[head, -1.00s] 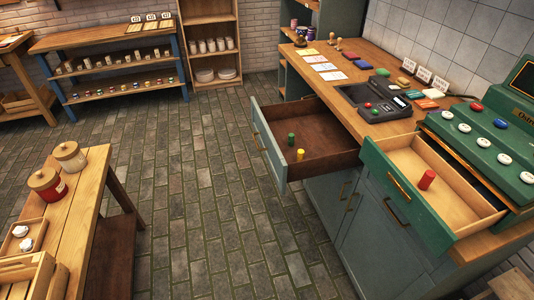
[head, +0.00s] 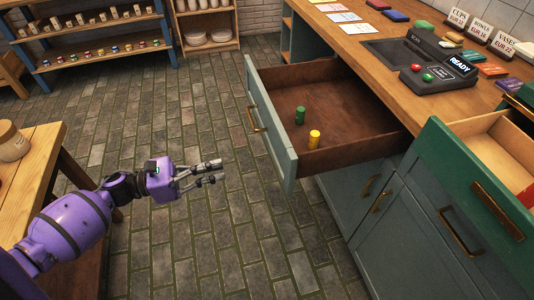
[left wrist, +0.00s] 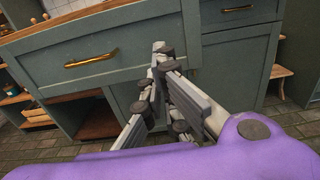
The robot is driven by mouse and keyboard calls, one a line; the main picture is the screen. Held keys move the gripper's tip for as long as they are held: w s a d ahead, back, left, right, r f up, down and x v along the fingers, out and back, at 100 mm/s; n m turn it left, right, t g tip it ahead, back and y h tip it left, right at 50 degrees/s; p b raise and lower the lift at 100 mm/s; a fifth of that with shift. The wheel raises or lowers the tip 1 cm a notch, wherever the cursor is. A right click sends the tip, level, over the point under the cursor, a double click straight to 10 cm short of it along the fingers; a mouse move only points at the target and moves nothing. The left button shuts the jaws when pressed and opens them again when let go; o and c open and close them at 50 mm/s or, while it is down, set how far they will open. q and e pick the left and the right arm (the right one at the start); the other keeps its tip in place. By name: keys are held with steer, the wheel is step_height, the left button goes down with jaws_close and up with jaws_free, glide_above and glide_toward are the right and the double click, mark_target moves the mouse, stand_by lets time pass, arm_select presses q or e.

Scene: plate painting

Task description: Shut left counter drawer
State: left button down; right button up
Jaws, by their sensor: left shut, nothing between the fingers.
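The left counter drawer (head: 272,128) stands pulled out from the counter, with a grey-green front and a brass handle (head: 257,118). A green cylinder (head: 300,115) and a yellow cylinder (head: 314,139) stand inside it. My left gripper (head: 220,172) is shut and empty, to the left of the drawer front and apart from it. In the left wrist view its fingers (left wrist: 160,62) are before a grey-green drawer front (left wrist: 110,52) with a brass handle (left wrist: 91,59). My right gripper is not in view.
A green drawer (head: 470,205) also stands open at the right. A card terminal (head: 438,76) sits on the wooden counter (head: 350,45). A wooden table (head: 40,145) stands at the left. The brick floor between is clear.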

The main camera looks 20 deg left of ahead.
mark_target(277, 155)
arm_select(q)
steer(key=p+x, duration=0.2)
steer(key=x, duration=1)
steer(key=shift+w+d, duration=0.55)
steer(key=shift+d, duration=0.25)
steer(key=shift+w+d, duration=0.1)
